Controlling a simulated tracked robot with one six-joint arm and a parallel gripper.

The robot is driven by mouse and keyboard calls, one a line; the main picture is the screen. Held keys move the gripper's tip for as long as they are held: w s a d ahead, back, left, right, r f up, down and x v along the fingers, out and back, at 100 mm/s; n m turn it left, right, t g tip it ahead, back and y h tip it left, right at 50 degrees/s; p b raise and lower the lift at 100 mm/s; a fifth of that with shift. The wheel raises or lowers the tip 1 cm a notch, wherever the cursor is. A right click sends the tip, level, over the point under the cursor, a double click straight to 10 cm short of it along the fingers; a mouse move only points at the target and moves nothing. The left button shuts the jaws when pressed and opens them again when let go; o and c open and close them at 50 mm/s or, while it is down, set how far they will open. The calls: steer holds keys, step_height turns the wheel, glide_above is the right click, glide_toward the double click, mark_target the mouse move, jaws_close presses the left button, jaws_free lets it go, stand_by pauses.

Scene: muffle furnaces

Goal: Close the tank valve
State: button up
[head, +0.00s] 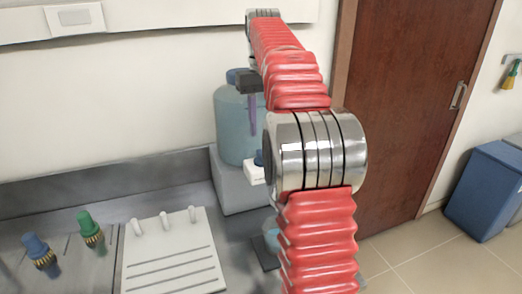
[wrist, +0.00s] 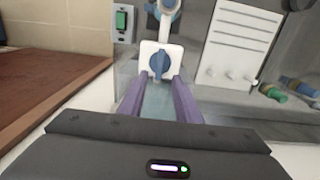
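The tank is a blue translucent bottle (head: 230,122) on a pale stand, partly hidden behind my arm in the head view. Its valve is a white block (head: 254,172) low on the tank's front. The valve's blue knob (wrist: 159,66) shows in the wrist view, facing my gripper, its grip bar running roughly up and down in the picture. My gripper (wrist: 161,80) has two purple fingers spread apart with nothing held between them. The knob appears between and just beyond the fingertips. In the head view my gripper (head: 252,128) points down in front of the tank, above the valve.
A white board with pegs (head: 170,255) lies on the grey counter to the left. Green (head: 91,232) and blue (head: 41,255) taps stand beside it. A partly hidden blue vessel (head: 271,236) is below the valve. A brown door (head: 410,105) and blue bin (head: 485,190) are at right.

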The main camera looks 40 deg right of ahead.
steer(key=shift+f, duration=4.15)
steer(key=shift+c, duration=0.5)
jaws_close()
steer(key=shift+a, duration=0.15)
